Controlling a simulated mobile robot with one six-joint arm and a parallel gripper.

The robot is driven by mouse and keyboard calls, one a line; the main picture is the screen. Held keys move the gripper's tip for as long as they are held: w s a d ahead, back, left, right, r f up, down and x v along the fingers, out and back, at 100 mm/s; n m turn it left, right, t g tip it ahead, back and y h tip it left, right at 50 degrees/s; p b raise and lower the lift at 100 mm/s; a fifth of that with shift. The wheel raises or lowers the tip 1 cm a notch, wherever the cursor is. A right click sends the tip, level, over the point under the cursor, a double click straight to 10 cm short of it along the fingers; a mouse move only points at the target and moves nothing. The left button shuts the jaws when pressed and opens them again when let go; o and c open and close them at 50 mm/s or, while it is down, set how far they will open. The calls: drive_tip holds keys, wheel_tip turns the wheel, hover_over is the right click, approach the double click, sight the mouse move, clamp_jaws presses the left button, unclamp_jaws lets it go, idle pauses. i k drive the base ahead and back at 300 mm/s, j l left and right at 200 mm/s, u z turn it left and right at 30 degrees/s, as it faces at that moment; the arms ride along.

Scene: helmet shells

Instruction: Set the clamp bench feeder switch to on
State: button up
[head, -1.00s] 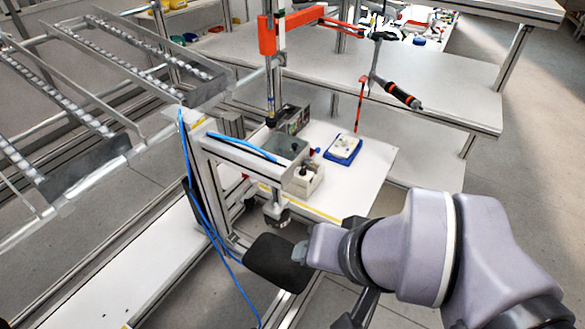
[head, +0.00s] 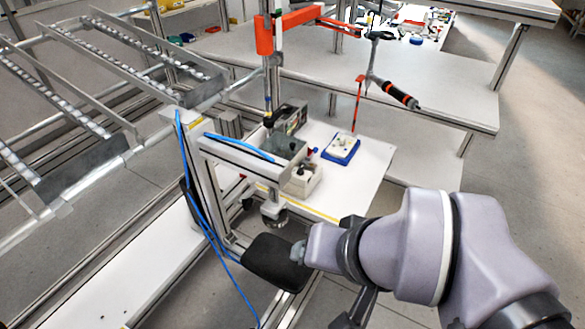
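The clamp bench is a small station with a white top (head: 365,180), right of the middle in the head view. A small pale box (head: 303,180) with a dark knob on top stands at its front left. I cannot tell whether this is the feeder switch, or its setting. My arm comes in from the lower right and reaches toward the front of the bench, below the box. A flat black pad (head: 275,262) shows at the arm's far end, but I cannot tell whether it belongs to my gripper. No fingertips can be made out.
A blue tray (head: 341,148) with a white part lies on the bench top. An orange-handled tool (head: 400,95) hangs above it. Blue hoses (head: 183,150) run down the bench's left post. Roller rails (head: 120,55) stand at left. Open floor (head: 535,150) lies at right.

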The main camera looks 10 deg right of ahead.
sight(301, 171)
drive_tip(key=i+l, duration=0.3)
drive_tip(key=i+l+z, duration=0.15)
drive_tip(key=i, duration=0.3)
drive_tip(key=l, duration=0.1)
